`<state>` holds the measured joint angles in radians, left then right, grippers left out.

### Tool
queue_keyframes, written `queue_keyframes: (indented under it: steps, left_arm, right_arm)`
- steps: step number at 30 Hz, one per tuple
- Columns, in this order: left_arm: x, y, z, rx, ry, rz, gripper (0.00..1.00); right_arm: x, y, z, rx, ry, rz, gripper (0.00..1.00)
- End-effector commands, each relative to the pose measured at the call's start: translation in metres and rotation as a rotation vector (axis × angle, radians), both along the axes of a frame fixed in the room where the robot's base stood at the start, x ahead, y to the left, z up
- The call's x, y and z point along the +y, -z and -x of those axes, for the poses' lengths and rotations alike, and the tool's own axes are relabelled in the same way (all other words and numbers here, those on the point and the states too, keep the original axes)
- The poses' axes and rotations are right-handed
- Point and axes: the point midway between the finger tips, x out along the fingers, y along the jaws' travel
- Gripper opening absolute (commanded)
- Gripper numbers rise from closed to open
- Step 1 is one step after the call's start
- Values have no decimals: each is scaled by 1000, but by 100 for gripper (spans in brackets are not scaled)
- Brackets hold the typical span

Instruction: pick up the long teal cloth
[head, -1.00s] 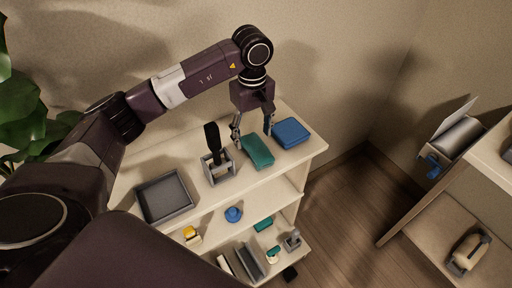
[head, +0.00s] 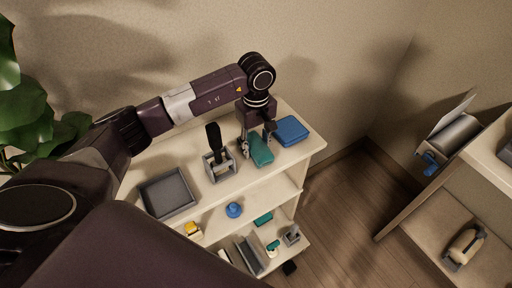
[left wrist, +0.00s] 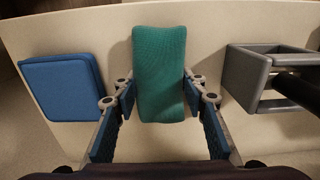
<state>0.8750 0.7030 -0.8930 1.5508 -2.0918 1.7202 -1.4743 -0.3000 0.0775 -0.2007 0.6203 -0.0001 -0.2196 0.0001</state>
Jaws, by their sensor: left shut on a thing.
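The long teal cloth (head: 260,150) lies on the top of the shelf unit, between a blue folded cloth and a grey holder. In the left wrist view the teal cloth (left wrist: 160,70) runs lengthwise between the fingers. My left gripper (head: 257,142) is down at the cloth, with one finger on each side of it. In the left wrist view my left gripper (left wrist: 160,98) is shut on the near part of the cloth. The cloth appears to rest on the shelf top. My right gripper is not in view.
The blue folded cloth (head: 291,131) lies close on the right. The grey holder (head: 219,165) with a black-handled tool (head: 214,139) stands close on the left. A grey tray (head: 167,194) is farther left. Lower shelves hold several small items. Another shelf unit (head: 420,215) stands at right.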

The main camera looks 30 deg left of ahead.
Motion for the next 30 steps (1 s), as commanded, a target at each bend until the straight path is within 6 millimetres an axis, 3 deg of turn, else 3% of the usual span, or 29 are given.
queue_keyframes:
  steps: [11,17,23,30]
  left_arm:
    - [0,-2,-1,-2,0,1,17]
    - [0,-17,-2,-4,0,0,17]
    - [1,-58,-2,-8,0,0,17]
    - [0,-130,-2,-9,0,1,17]
  right_arm:
    - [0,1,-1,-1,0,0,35]
    - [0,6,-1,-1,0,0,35]
    - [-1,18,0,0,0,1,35]
    - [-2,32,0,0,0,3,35]
